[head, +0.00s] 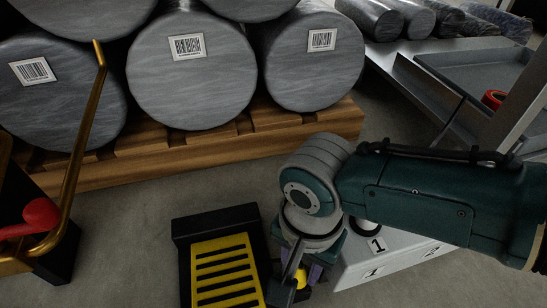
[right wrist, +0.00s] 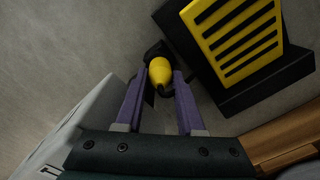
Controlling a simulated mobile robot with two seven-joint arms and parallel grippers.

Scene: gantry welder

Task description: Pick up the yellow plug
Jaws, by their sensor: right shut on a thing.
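The yellow plug (right wrist: 160,72) is in the right wrist view, between the dark tips of my right gripper (right wrist: 161,77). The purple fingers are shut on it from both sides. My left gripper is not in view.
A black block with a yellow slotted plate (head: 222,268) stands beside the gripper. A white numbered box (head: 385,262) is on its other side. Grey rolls (head: 190,70) lie on a wooden pallet (head: 180,155) behind. A brass rail (head: 78,160) stands at left.

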